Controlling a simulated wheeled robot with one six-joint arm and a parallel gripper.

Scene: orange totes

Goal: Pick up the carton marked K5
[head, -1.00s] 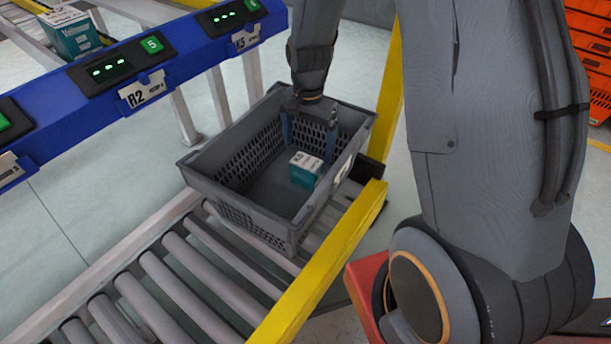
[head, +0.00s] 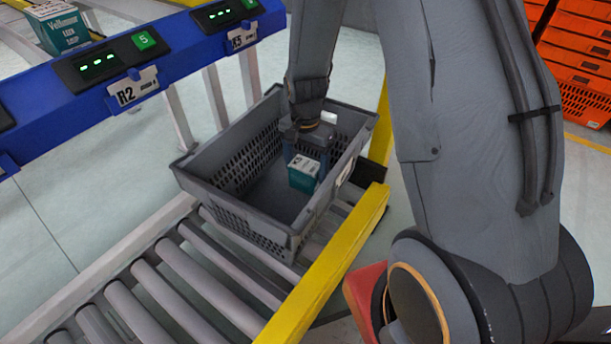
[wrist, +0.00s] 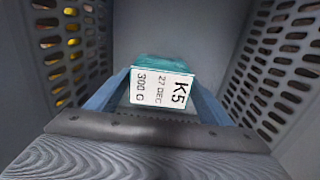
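The carton marked K5 (head: 303,172) is a small teal box with a white top label, standing in the grey tote (head: 236,225) near its right wall. In the wrist view the label of the carton (wrist: 160,88) reads K5, 27 DEC, 300 G. My gripper (head: 307,160) is inside the tote, pointing down over the carton. In the wrist view the blue fingers of my gripper (wrist: 160,95) lie on either side of the carton, with little room between. Firm contact is not visible, and the fingertips are partly hidden.
The tote stands on a roller conveyor (head: 165,290) with a yellow side rail (head: 325,272). A blue beam with lit displays (head: 98,65) and labels R2 and K5 runs along the left. Another teal carton (head: 62,28) stands behind it. Orange totes (head: 575,75) are stacked at right.

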